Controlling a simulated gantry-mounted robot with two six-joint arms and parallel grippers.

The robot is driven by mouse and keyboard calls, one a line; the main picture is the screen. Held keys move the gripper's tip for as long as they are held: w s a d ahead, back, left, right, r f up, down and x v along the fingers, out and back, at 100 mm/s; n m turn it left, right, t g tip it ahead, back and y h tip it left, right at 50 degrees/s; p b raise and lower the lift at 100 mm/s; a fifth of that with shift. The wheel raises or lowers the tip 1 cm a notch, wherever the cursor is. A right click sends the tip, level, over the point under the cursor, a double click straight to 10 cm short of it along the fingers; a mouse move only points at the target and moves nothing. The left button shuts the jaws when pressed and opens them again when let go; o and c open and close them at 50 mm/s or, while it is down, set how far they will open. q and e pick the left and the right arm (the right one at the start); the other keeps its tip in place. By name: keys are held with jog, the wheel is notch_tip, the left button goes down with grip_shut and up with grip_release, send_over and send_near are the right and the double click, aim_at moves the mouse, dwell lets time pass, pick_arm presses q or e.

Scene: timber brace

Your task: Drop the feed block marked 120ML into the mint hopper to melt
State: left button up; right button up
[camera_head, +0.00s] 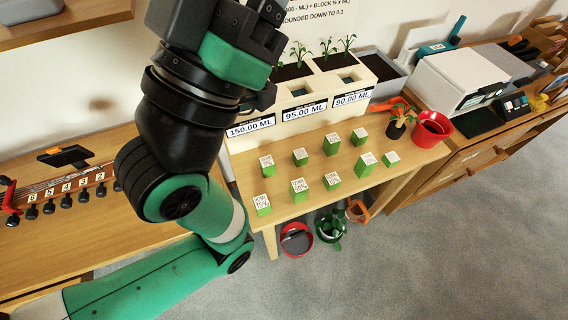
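Several green feed blocks with white labelled tops stand apart on the wooden table, among them a front-left block (262,205), a middle block (299,188) and a back-right block (359,137). Their print is too small for me to pick out 120ML. Behind them is a cream planter unit (318,113) with panels reading 150.00 ML, 95.00 ML (304,111) and 90.00 ML (352,97). Openings show above the right two panels. I cannot read which is mint. My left arm crosses in front; its gripper (262,96) is partly hidden, fingers unclear. My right gripper is out of view.
A red pot (431,129) and a small potted plant (400,122) stand at the table's right end. Red and green containers sit on the floor below. A bench with a numbered rack (70,190) is at left. My arm hides the planter's left side.

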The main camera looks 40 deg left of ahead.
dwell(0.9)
pick_arm(q)
notch_tip(320, 180, up, 6)
jog(key=p, duration=0.5)
jog(key=shift+f, duration=0.25)
jog(key=o, duration=0.6)
jog(key=shift+c, duration=0.2)
jog(key=shift+w+p, duration=0.1)
jog(key=shift+p, duration=0.3)
